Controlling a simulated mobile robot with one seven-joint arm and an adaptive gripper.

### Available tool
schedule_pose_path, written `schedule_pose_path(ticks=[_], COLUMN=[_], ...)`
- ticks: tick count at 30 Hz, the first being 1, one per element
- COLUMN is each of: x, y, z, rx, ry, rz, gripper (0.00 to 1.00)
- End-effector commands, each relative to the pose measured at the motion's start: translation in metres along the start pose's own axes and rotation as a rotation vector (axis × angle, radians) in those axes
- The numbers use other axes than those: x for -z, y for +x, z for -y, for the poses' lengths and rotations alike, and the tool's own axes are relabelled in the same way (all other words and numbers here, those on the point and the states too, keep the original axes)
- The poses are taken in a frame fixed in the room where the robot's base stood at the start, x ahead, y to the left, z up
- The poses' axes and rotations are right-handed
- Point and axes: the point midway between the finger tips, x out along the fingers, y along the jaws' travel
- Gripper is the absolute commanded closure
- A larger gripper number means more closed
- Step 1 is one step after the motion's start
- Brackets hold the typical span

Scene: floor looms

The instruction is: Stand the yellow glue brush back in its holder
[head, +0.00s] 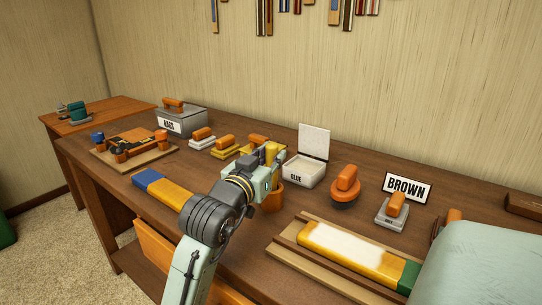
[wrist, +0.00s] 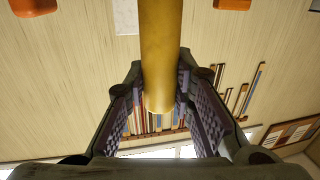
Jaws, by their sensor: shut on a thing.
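The yellow glue brush (wrist: 160,50) shows in the wrist view as a smooth yellow rod between my two fingers. My gripper (wrist: 160,82) is shut on it. In the head view my gripper (head: 266,168) is over the middle of the bench, with a yellow part of the brush (head: 270,152) showing at its fingers. An orange cup (head: 273,198), which looks like the holder, stands on the bench just below my gripper. My gripper and arm partly cover the cup. I cannot tell whether the brush's lower end is inside it.
An open white GLUE box (head: 304,171) stands just right of my gripper. An orange-handled round tool (head: 345,187) and a BROWN sign (head: 407,187) are further right. A white-topped yellow board (head: 350,250) lies in front. Orange-handled blocks (head: 226,145) and a grey RAGS box (head: 182,119) are left.

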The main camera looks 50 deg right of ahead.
Motion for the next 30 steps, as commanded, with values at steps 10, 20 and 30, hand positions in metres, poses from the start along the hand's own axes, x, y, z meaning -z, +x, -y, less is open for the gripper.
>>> schedule_pose_path(ticks=[10,20,30], x=[-0.0107,-0.0105,-0.0105], y=[0.0000,-0.0001,0.0000], z=[-0.0001,-0.0001,0.0000], rx=[0.000,0.000,0.000], ry=[0.000,0.000,0.000], rz=[-0.001,-0.001,0.000], gripper=[1.00,1.00,0.65])
